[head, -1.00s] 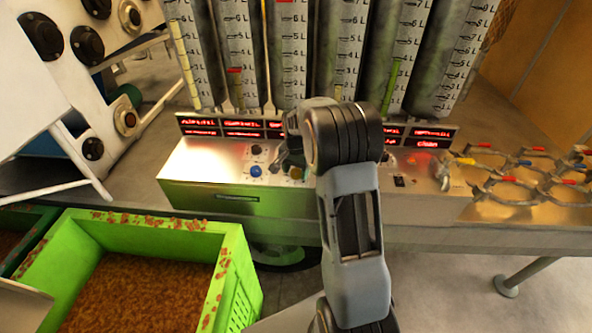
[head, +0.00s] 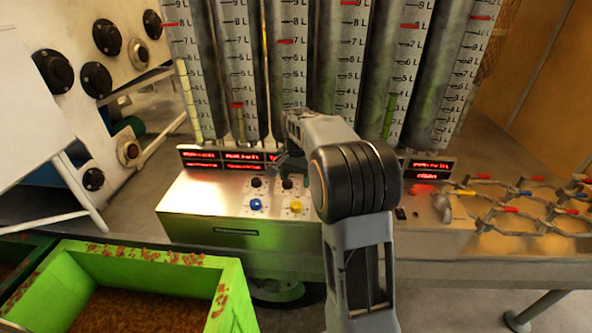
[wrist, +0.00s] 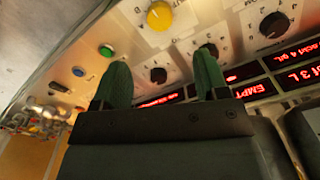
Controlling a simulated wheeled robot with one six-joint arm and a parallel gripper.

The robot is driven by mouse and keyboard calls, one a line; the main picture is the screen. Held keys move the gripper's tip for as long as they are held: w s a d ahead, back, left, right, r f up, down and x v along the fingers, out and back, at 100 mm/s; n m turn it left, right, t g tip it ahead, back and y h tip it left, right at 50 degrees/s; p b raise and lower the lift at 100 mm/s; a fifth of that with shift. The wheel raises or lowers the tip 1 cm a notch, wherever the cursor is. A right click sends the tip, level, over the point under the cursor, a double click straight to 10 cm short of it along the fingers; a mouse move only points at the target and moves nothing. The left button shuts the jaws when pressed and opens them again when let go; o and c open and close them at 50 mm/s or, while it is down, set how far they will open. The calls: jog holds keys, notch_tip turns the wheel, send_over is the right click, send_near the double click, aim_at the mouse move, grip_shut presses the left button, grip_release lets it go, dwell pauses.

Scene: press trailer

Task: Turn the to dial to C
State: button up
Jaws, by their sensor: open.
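The dials stand on the metal control box (head: 190,190); I cannot read which is the "to" dial. In the head view the box has two black dials (head: 257,182) (head: 287,184), a blue dial (head: 256,204) and a yellow dial (head: 296,207). Contact is unclear; my arm hides part of the box.
Red displays (head: 222,160) run behind the box, below tall graduated cylinders (head: 285,80). A green crate (head: 225,295) stands front left. Metal rings with coloured handles (head: 510,200) lie at the right. Green (wrist: 106,50) and blue (wrist: 79,71) buttons show in the wrist view.

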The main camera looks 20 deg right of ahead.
jog(key=shift+r, duration=1.45)
jog(key=s+a+f+n+t, duration=0.1)
jog(key=s+a+n, duration=0.4)
jog(key=s, duration=0.6)
jog(key=s+a+f+n+t, duration=0.1)
jog(key=s+a+n, duration=0.4)
jog(key=s, duration=0.6)
jog(key=shift+a+n+t, duration=0.3)
jog(key=shift+a+t, duration=0.05)
jog(key=shift+t, duration=0.45)
